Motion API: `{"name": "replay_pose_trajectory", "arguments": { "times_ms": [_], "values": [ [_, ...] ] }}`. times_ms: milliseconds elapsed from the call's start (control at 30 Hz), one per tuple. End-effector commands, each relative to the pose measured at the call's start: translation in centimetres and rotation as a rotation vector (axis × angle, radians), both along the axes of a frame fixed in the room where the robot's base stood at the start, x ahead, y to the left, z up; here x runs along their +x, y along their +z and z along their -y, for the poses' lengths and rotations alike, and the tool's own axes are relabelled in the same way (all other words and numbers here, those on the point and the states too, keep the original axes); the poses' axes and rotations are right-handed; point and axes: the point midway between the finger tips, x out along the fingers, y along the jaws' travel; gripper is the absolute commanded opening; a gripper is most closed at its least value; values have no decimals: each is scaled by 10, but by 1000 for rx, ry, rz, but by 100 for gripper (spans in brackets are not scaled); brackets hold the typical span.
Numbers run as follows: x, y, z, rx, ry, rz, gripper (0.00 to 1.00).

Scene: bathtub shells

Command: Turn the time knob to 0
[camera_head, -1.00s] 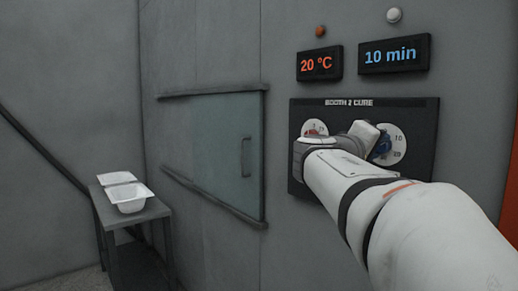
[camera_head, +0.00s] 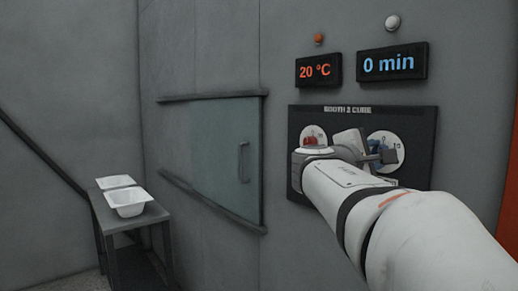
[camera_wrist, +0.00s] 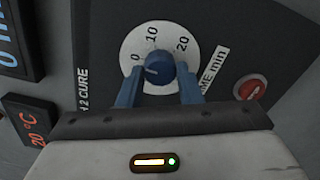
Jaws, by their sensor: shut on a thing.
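The blue time knob (camera_wrist: 160,68) sits on a white dial marked 0, 10 and 20 in the wrist view, beside the label "TIME min". Its pale pointer mark is turned toward the 0 side. My gripper (camera_wrist: 158,92) is shut on the knob, with a blue finger on each side of it. In the head view my gripper (camera_head: 376,153) is at the right dial (camera_head: 396,146) and hides much of the knob. The time display (camera_head: 392,62) reads 0 min.
The temperature display (camera_head: 318,69) reads 20 °C, and a red knob (camera_head: 311,140) shows on the left dial. A red button (camera_wrist: 251,88) is beside the time dial. A glass sliding door (camera_head: 228,155) and a table with white shells (camera_head: 128,203) are to the left.

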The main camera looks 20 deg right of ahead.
Motion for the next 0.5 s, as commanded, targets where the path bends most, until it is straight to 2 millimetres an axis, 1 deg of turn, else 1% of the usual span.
{"name": "replay_pose_trajectory", "arguments": {
  "times_ms": [200,500],
  "values": [
    [-1,2,0,-30,-2,-65,9],
    [-1,1,0,-40,-2,-89,9]
  ]
}}
